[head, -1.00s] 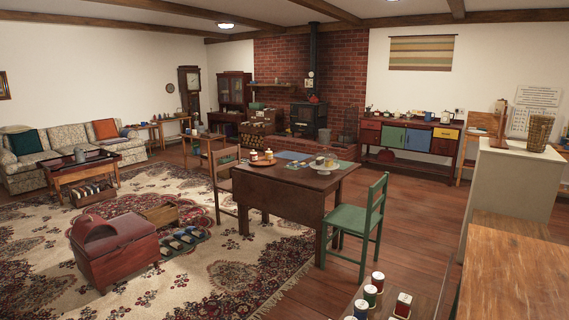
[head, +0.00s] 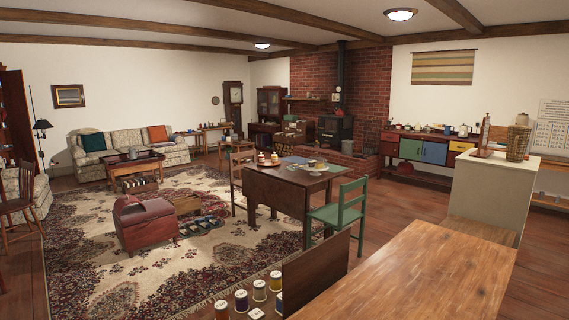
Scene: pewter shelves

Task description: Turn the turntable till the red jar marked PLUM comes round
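No turntable can be made out for certain, and no red jar marked PLUM can be read. Small jars (head: 268,159) stand close together on the far left part of the dark drop-leaf table (head: 279,193); whether they rest on a turntable is too small to tell. A pale raised dish (head: 316,170) with small things on it stands to their right. At the bottom edge, several jars with pale lids (head: 259,290) stand on a low surface; their labels are not legible. Neither of my grippers is in view.
A large wooden tabletop (head: 405,275) fills the lower right, with a pale cabinet (head: 487,195) behind it. A green chair (head: 340,213) stands at the drop-leaf table. A red chest (head: 147,224) sits on the patterned rug (head: 90,250). Bare rug lies left of the chest.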

